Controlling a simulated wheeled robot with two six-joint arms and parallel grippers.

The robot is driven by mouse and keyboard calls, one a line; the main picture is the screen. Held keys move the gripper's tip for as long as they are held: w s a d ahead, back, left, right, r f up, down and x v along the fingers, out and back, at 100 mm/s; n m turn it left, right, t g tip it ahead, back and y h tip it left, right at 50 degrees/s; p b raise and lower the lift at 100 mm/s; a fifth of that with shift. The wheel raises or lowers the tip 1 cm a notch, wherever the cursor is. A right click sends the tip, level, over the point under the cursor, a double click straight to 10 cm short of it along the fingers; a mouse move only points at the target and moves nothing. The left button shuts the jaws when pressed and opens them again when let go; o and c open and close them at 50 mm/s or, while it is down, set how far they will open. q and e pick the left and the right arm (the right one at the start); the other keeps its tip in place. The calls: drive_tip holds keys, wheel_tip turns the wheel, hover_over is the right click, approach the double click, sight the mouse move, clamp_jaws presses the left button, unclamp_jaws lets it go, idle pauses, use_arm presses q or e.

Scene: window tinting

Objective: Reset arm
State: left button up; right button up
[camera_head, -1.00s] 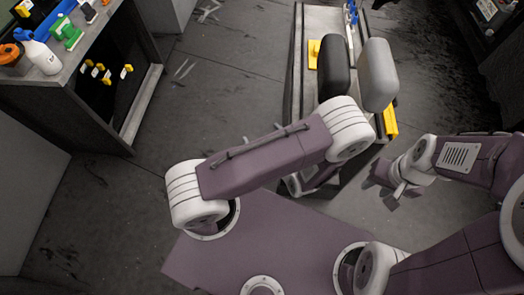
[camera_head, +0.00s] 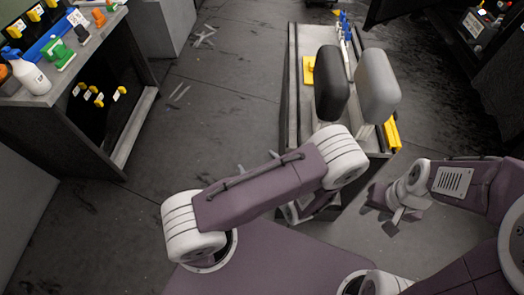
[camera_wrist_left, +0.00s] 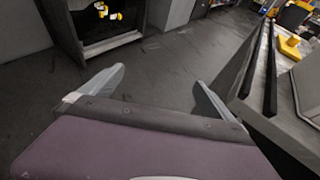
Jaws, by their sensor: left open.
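My left arm is folded across the lower middle of the head view. Its gripper is mostly hidden behind the purple link there, with small grey tips showing past its upper edge. In the left wrist view my left gripper (camera_wrist_left: 159,77) has its two grey fingers spread wide, with only floor between them. My right gripper (camera_head: 396,215) hangs at the right of the head view, over the floor beside the cart. It is too small and turned to tell whether it is open or shut.
A metal cart (camera_head: 293,100) stands ahead, with a black headrest-like pad (camera_head: 332,82) and a grey one (camera_head: 377,82) at its near end. A workbench (camera_head: 75,88) at left holds a white spray bottle (camera_head: 30,73) and other items. Open floor (camera_head: 215,110) lies between them.

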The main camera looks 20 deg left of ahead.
use_arm(q)
drive_tip(key=w+a+r+n+g+y, duration=0.2)
drive_tip(key=a+r+n+g, duration=0.2)
drive_tip(key=a+r+n, duration=0.35)
drive_tip(key=s+a+r+n+g+h, duration=0.3)
drive_tip(key=s+a+r+n+g, duration=0.15)
drive_tip(key=s+n, duration=0.35)
drive_tip(key=s+d+n+h, duration=0.5)
drive_tip(key=n+h, duration=0.1)
drive_tip(key=n, duration=0.2)
drive_tip(key=w+d+f+n+t+h, duration=0.1)
drive_tip(key=w+d+n+h, duration=0.1)
drive_tip(key=d, duration=0.5)
drive_tip(key=shift+w+d+f+h, duration=0.15)
drive_tip(key=shift+w+d+h, duration=0.25)
drive_tip(key=shift+w+h, duration=0.4)
